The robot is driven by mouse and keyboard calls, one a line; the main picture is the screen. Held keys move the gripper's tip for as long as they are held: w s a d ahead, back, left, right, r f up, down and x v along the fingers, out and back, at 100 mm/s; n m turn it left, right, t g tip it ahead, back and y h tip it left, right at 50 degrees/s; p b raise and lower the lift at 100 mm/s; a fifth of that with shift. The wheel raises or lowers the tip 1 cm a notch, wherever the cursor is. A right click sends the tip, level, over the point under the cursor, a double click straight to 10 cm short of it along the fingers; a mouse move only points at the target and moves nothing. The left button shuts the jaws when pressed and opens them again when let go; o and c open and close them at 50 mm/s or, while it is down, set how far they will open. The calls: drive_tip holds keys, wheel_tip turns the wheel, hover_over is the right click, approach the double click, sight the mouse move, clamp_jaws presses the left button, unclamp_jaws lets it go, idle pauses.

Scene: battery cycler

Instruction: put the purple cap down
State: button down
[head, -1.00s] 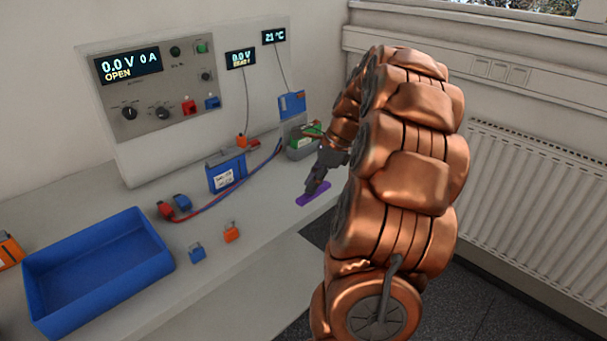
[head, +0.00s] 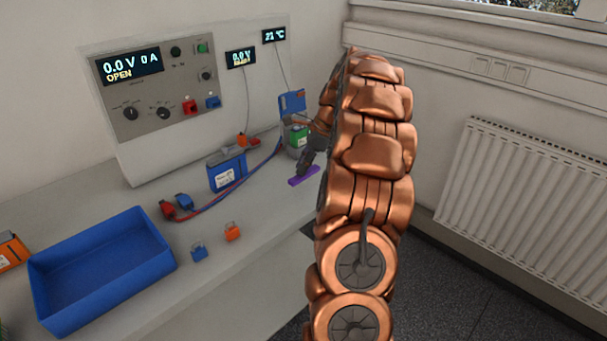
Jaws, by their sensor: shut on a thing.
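The purple cap (head: 304,176) is a flat, narrow purple piece near the right front edge of the bench. My gripper (head: 304,167) is dark grey, comes down from the upper right and is shut on the cap. The cap is level or nearly so. I cannot tell whether its underside touches the bench top or is just above it. My copper arm hides the bench to the right of the cap.
A blue battery (head: 227,171) with red and blue leads stands left of the cap. A green battery (head: 299,136) in a grey holder is behind my gripper. Small orange (head: 232,231) and blue (head: 199,252) caps and a blue tray (head: 104,270) are further left. The bench in front is clear.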

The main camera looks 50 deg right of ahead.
drive_tip(key=shift+f+p, duration=0.4)
drive_tip(key=shift+f, duration=1.35)
drive_tip(key=shift+f, duration=0.15)
drive_tip(key=c, duration=1.1)
unclamp_jaws()
drive_tip(key=b+v, duration=0.1)
drive_tip(key=v, duration=1.1)
